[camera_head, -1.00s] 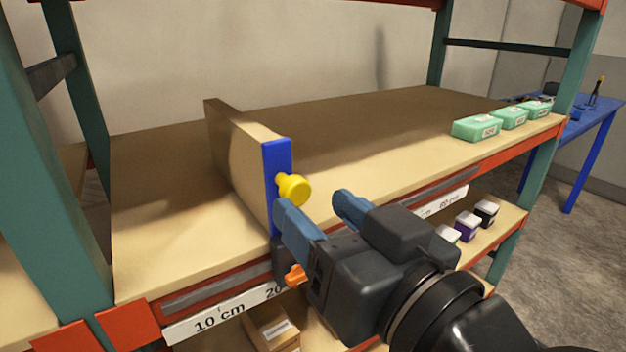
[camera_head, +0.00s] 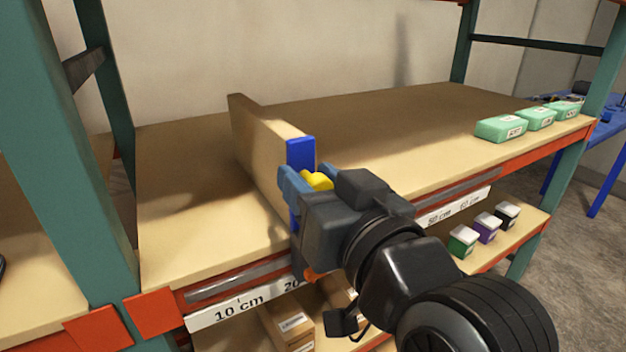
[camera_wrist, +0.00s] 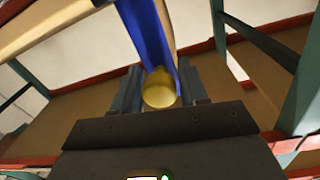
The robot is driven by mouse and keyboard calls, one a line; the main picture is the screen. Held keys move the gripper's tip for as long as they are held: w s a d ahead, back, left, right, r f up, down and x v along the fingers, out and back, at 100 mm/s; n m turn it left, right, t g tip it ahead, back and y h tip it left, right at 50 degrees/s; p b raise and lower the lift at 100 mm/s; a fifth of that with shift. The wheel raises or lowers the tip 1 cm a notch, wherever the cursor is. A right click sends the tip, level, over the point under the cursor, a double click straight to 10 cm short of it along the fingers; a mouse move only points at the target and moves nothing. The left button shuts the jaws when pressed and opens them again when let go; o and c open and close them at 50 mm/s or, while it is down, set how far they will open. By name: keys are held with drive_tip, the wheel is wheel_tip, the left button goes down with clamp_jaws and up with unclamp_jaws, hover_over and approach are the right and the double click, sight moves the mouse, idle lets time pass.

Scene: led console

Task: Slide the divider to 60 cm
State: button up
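The divider (camera_head: 262,140) is a tan board standing upright on the shelf, with a blue front plate (camera_head: 301,152) and a yellow knob (camera_head: 318,181). It stands just right of the visible "20" mark; the scale beneath it is hidden by my arm. The "60 cm" mark (camera_head: 470,199) is farther right on the front strip. My gripper (camera_head: 308,184) is at the knob. In the wrist view the knob (camera_wrist: 159,88) sits between the two fingers (camera_wrist: 160,86), with slim gaps seeming to show beside it, so the fingers look open around it.
Several green boxes (camera_head: 501,128) stand at the shelf's right front corner. The shelf top (camera_head: 400,130) between them and the divider is clear. Small boxes (camera_head: 487,228) and cartons (camera_head: 286,325) sit on the lower shelf. A teal post (camera_head: 50,150) stands at left.

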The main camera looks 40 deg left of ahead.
clamp_jaws()
